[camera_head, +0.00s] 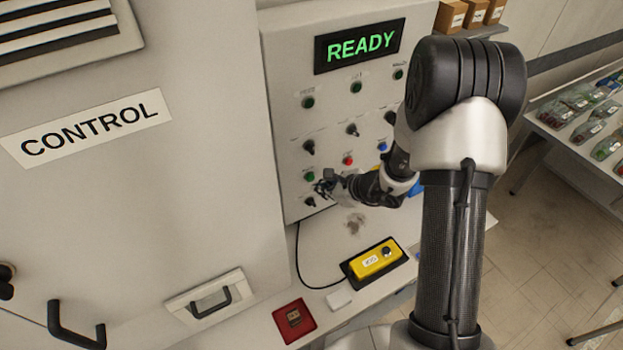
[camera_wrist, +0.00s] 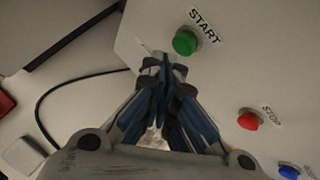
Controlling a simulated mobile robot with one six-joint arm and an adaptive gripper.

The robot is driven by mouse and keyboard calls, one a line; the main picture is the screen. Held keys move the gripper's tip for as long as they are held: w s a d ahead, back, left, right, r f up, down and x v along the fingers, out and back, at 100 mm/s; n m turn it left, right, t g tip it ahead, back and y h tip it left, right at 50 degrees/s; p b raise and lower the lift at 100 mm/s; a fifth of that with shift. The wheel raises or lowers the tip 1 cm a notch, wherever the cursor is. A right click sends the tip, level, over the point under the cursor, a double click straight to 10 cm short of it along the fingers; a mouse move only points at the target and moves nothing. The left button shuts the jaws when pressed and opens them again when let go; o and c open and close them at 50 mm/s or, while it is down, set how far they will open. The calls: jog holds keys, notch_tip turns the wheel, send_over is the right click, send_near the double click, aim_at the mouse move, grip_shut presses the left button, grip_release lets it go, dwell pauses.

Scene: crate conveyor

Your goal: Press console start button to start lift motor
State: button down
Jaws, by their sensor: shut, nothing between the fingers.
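The control console (camera_head: 290,150) is a pale panel with a display (camera_head: 357,46) that reads READY in green. The green start button (camera_wrist: 185,42) sits under a START label (camera_wrist: 205,27) in the wrist view. In the head view a green button (camera_head: 309,177) shows at the panel's lower left, just beside my gripper. My gripper (camera_head: 325,187) is close in front of the panel's lower part. In the wrist view my gripper (camera_wrist: 163,62) is shut and empty, its fingertips just below and left of the start button. I cannot tell whether the fingertips touch the panel.
A red button (camera_wrist: 248,120) labelled STOP and a blue button (camera_wrist: 289,172) lie to the right. Black knobs (camera_head: 309,147) are above. A yellow control box (camera_head: 377,261) with a cable lies on the ledge below. A table (camera_head: 560,135) with bagged items stands at right.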

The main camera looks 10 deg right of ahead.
jog(key=shift+w, duration=0.15)
jog(key=shift+w+a, duration=0.15)
jog(key=shift+w, duration=0.1)
jog(key=shift+w+a+b, duration=0.1)
jog(key=shift+w+b, duration=0.25)
jog(key=shift+w, duration=0.1)
dwell(1.1)
jog(key=shift+s, duration=0.1)
jog(key=shift+s+d+b, duration=0.25)
jog(key=shift+s+b, duration=0.25)
jog(key=shift+s, duration=0.2)
jog(key=shift+s+d+b, duration=0.25)
jog(key=shift+s+b, duration=0.1)
jog(key=shift+s, duration=0.45)
jog(key=shift+s+d+b, duration=0.25)
jog(key=shift+s+b, duration=0.15)
jog(key=shift+s, duration=0.4)
jog(key=shift+s+d+b, duration=0.25)
jog(key=shift+s+b, duration=0.1)
jog(key=shift+s, duration=0.45)
